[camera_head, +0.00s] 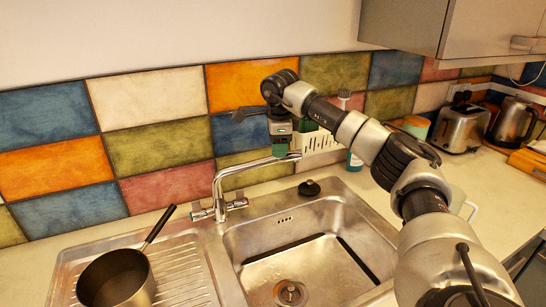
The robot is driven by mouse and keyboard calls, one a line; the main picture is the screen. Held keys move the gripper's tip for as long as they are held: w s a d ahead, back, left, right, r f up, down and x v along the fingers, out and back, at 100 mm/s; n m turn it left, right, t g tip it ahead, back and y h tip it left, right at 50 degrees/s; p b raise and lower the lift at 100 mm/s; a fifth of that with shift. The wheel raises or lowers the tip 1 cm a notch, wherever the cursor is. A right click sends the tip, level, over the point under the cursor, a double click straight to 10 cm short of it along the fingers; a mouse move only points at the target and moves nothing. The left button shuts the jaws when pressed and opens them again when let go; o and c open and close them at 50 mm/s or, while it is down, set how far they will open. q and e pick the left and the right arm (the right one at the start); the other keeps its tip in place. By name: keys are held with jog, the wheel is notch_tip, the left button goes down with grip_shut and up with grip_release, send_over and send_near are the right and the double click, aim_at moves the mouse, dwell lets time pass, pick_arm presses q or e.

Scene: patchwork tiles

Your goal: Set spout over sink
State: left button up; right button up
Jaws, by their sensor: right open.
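The chrome tap stands behind the sink, with its base (224,205) near the left rear corner of the basin. The steel sink (310,245) has an empty basin with a round drain. My right gripper (281,152) is open beside the outer end of the spout, with its green-tipped finger close to it. I cannot tell whether they touch. My left gripper is not in view.
A dark saucepan (117,278) stands on the drainboard at left, handle pointing to the tap. A black knob-like piece (308,187) sits on the sink's rear rim. A white rack (318,141) is behind my gripper. A toaster (460,127) and kettle (514,122) stand at right.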

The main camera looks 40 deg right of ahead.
aim_at(277, 160)
jog(key=f, duration=0.4)
jog(key=w+f+p, duration=0.1)
jog(key=f, duration=0.1)
jog(key=shift+d, duration=0.35)
jog(key=shift+c, duration=0.5)
grip_shut()
